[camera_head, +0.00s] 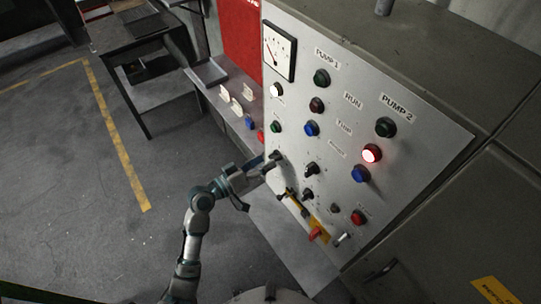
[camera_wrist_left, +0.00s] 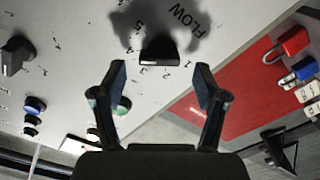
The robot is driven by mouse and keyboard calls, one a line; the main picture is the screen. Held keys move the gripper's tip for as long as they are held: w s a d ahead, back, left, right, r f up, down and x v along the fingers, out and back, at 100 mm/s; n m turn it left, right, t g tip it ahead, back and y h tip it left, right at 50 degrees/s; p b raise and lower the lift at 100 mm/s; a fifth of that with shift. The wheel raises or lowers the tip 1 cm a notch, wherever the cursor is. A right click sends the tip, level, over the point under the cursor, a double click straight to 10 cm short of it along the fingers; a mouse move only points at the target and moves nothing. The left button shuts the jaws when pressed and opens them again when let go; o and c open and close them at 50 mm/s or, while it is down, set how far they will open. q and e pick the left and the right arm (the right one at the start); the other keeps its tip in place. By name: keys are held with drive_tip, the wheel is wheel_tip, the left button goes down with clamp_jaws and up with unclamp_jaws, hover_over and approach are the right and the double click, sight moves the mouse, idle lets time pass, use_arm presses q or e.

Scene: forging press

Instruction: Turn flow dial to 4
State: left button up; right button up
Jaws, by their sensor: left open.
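The flow dial (camera_wrist_left: 160,48) is a black knob on the grey panel, under the upside-down word FLOW in the left wrist view. Printed digits curve around it, with 4 at its left and 3 and 2 below it. Its raised grip points down the picture, roughly toward 2 and 3; the exact setting is hard to tell. My left gripper (camera_wrist_left: 160,82) is open, its two fingers apart below the dial, with nothing between them. In the head view my left gripper (camera_head: 262,172) is at the panel's left edge, close to a dark knob (camera_head: 276,155). My right gripper is not seen.
Another black knob (camera_wrist_left: 15,54) lies to the left in the wrist view. Open floor lies left.

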use_arm(q)
drive_tip(key=shift+x, duration=1.4)
drive_tip(key=c, duration=1.2)
drive_tip(key=shift+o, duration=0.2)
drive_tip(key=shift+n+p, duration=0.3)
drive_tip(key=shift+p, duration=0.05)
drive_tip(key=o, duration=1.2)
drive_tip(key=shift+f, duration=0.1)
drive_tip(key=shift+c, duration=0.2)
drive_tip(key=shift+a, duration=0.1)
